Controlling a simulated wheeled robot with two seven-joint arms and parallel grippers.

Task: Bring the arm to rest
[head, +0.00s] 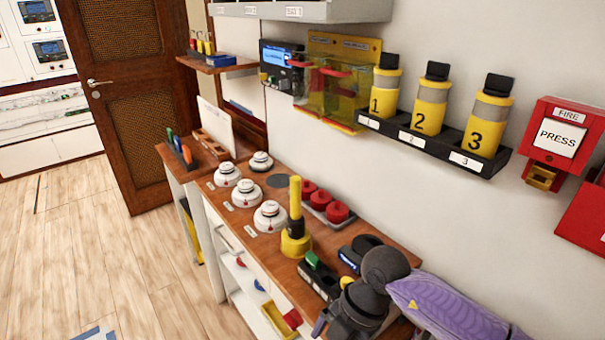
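My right arm, with a purple sleeve and dark grey wrist, comes in from the lower right over the near end of the wooden counter (288,270). Its dark gripper (328,322) is low at the bottom edge of the picture, close to the counter's front edge. The fingers are small and partly hidden by the wrist, so I cannot tell whether they are open or shut. I see nothing clearly held. My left arm and gripper are not in view.
Close to the gripper are a black box with a green top (315,272) and a yellow post (296,220). White round detectors (269,216) and red buttons (337,212) stand farther back. Numbered yellow canisters (431,105) sit on a wall rack. Floor at left is mostly clear.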

